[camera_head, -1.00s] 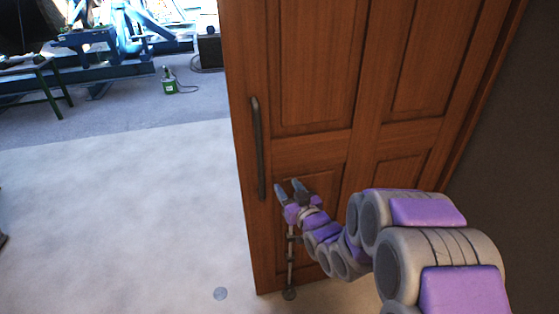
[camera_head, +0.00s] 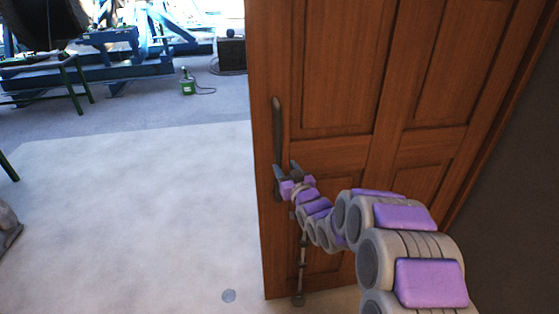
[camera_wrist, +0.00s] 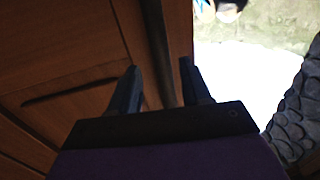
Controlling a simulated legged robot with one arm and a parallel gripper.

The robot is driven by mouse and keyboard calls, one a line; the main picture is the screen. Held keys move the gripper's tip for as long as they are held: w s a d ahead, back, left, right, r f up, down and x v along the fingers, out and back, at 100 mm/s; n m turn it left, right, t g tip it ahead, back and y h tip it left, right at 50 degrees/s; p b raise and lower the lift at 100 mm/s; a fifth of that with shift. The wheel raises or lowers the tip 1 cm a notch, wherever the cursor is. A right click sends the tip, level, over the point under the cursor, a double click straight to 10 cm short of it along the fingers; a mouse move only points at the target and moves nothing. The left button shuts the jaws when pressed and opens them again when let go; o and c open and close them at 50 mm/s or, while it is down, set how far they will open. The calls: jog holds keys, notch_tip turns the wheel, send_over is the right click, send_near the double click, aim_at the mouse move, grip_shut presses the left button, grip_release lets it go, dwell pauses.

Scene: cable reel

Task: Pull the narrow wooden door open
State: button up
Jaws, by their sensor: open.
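The narrow wooden door (camera_head: 335,145) is brown and panelled, and stands upright at centre right in the head view. A long dark vertical handle (camera_head: 277,125) is fixed near its left edge. My gripper (camera_head: 286,168) is open at the handle's lower end, with one finger on each side of it. In the wrist view, the handle (camera_wrist: 157,45) runs between the two open fingers (camera_wrist: 158,82). I cannot tell whether the fingers touch it.
A vertical metal bolt (camera_head: 302,262) is on the door's lower left. A dark wall (camera_head: 520,170) stands at right. Blue machinery (camera_head: 120,65) and a green device (camera_head: 187,85) stand farther back.

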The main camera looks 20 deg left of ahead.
aim_at(280, 161)
jog(key=x, duration=0.4)
jog(key=shift+s+a+f, duration=0.15)
jog(key=shift+s+a, duration=0.05)
jog(key=shift+a, duration=0.25)
jog(key=shift+b+x, duration=0.45)
jog(key=shift+x, duration=0.8)
jog(key=shift+d+r, duration=0.2)
jog(key=shift+d, duration=0.3)
jog(key=c, duration=0.7)
jog(key=shift+w+a, duration=0.1)
jog(key=shift+w, duration=0.05)
grip_shut()
